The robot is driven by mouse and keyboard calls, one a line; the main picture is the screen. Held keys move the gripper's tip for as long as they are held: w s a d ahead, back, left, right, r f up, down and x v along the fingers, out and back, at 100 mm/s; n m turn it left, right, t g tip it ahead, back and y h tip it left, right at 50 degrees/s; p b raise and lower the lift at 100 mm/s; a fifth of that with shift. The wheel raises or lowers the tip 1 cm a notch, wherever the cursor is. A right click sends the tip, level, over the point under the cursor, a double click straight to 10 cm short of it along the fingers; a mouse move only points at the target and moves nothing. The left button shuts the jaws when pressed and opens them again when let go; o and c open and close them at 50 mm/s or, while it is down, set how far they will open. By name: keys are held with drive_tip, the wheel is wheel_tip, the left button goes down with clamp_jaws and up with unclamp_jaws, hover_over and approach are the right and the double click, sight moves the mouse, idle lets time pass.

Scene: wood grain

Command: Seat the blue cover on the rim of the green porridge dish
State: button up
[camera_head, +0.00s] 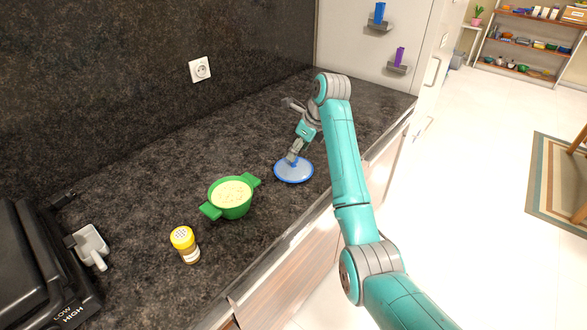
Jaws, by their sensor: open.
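The blue cover (294,174) is a round, pale blue lid with a darker blue rim, lying on the dark countertop. My gripper (292,158) is open and points down at the middle of the cover, around or just above its knob; the fingers partly hide the knob, so I cannot tell if they touch it. The green porridge dish (231,203) stands upright to the left of the cover. It has two side handles, and its top is uncovered, with pale porridge showing inside.
A yellow-capped shaker (185,244) stands just front-left of the dish. A white scoop-like cup (90,247) and a black appliance (30,270) are at the far left. The countertop (140,190) behind the dish is clear. Its front edge runs close to the cover.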

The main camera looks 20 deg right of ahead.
sight(294, 165)
drive_tip(key=x, duration=0.5)
drive_tip(key=shift+w+d, duration=0.1)
drive_tip(key=shift+w, duration=0.1)
clamp_jaws()
